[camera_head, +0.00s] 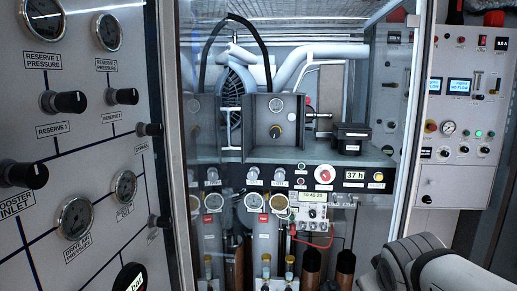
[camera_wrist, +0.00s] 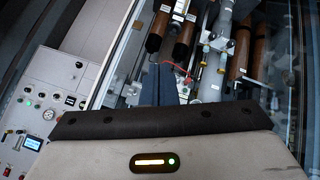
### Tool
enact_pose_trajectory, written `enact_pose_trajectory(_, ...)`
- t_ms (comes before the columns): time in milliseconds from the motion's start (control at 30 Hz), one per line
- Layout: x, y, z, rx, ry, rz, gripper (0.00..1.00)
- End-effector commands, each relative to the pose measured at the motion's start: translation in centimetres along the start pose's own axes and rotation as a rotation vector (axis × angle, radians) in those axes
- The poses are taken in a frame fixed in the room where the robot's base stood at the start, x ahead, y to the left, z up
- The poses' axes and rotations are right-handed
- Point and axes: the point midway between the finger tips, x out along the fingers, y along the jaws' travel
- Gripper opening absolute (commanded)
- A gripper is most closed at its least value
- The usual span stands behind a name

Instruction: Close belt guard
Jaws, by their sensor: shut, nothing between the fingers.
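A dark ribbed wheel (camera_head: 236,98) shows inside the glazed cabinet in the head view. A grey box-like panel (camera_head: 292,104) with a gauge and a yellow-centred knob stands just right of it. A pale upright bar handle (camera_head: 231,117) is in front of the wheel. I cannot tell for certain which of these parts is the belt guard, or how far it stands open. My gripper (camera_wrist: 167,70) shows in the wrist view with its dark fingers together and empty. It points towards the cabinet's lower part, with no contact visible.
The cabinet's frame post (camera_head: 173,150) and glass stand in front of the machine. A panel with knobs and gauges (camera_head: 75,217) fills the left. A control box (camera_head: 465,120) stands at right. Brown cylinders (camera_wrist: 185,40) and a red cable (camera_wrist: 176,67) lie beyond my fingers.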

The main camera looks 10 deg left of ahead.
Motion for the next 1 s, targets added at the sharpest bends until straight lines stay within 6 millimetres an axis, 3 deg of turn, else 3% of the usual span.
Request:
enact_pose_trajectory(33, 0.8, 0.6, -4.7, -0.124, 0.111, 0.039, 0.00)
enact_pose_trajectory(100, 1.0, 0.9, -11.6, -0.315, 0.287, 0.100, 0.00)
enact_pose_trajectory(200, 0.4, -0.7, -20.7, -0.587, 0.538, 0.171, 0.00)
enact_pose_trajectory(300, -0.9, -3.9, -27.8, -0.826, 0.769, 0.225, 0.00)
enact_pose_trajectory(400, -2.3, -7.7, -32.4, -1.028, 0.962, 0.259, 0.00)
enact_pose_trajectory(500, -3.4, -10.8, -34.9, -1.170, 1.102, 0.276, 0.00)
enact_pose_trajectory(600, -4.1, -12.7, -36.0, -1.254, 1.184, 0.286, 0.00)
enact_pose_trajectory(767, -4.2, -14.0, -37.2, -1.293, 1.224, 0.289, 0.00)
enact_pose_trajectory(1000, -2.6, -15.7, -40.5, -1.291, 1.221, 0.288, 0.00)
